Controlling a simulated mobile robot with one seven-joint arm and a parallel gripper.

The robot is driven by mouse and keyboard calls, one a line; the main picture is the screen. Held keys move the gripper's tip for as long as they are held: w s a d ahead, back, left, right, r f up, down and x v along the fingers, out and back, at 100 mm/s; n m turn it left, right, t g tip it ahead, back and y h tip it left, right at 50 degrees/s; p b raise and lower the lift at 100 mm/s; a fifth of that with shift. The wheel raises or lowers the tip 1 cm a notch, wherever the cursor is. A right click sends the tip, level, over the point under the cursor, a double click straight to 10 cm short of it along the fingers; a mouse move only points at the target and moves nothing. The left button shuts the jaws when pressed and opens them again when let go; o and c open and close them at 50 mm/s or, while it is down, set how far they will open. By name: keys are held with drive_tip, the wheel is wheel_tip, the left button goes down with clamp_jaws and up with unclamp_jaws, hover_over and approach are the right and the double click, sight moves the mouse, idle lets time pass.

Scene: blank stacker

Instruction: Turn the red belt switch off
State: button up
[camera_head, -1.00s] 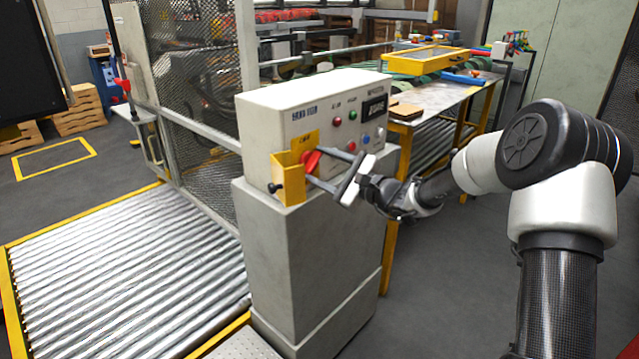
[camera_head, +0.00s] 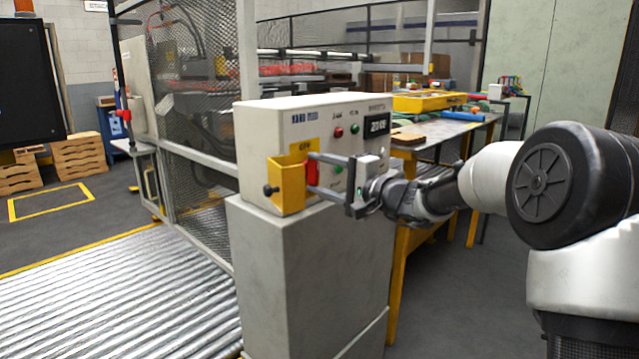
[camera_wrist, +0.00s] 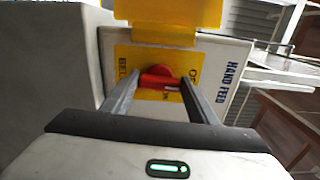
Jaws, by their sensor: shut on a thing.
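The red belt switch (camera_head: 312,173) sits on a yellow plate on the front of the cream control box (camera_head: 285,118). Its handle stands about upright in the head view. In the wrist view the red switch (camera_wrist: 160,79) lies crosswise between the fingers, beside partly hidden lettering. My gripper (camera_head: 311,174) reaches in from the right and is shut on the switch, one finger at the handle's upper end and one at its lower end. The gripper also shows in the wrist view (camera_wrist: 160,84).
A yellow guard (camera_head: 289,186) sticks out just left of the switch. Red and green buttons (camera_head: 339,132) and a display (camera_head: 377,125) sit to the right on the box. A grey pedestal (camera_head: 305,270) bears the box. A roller conveyor (camera_head: 120,290) lies at the left.

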drive_tip(key=shift+n, duration=0.4)
drive_tip(key=o, duration=1)
drive_tip(key=shift+o, duration=0.2)
drive_tip(key=shift+d, duration=0.1)
drive_tip(key=p+v, duration=0.1)
drive_tip(key=v, duration=1.6)
drive_tip(key=shift+p, duration=0.3)
drive_tip(key=shift+s, duration=0.15)
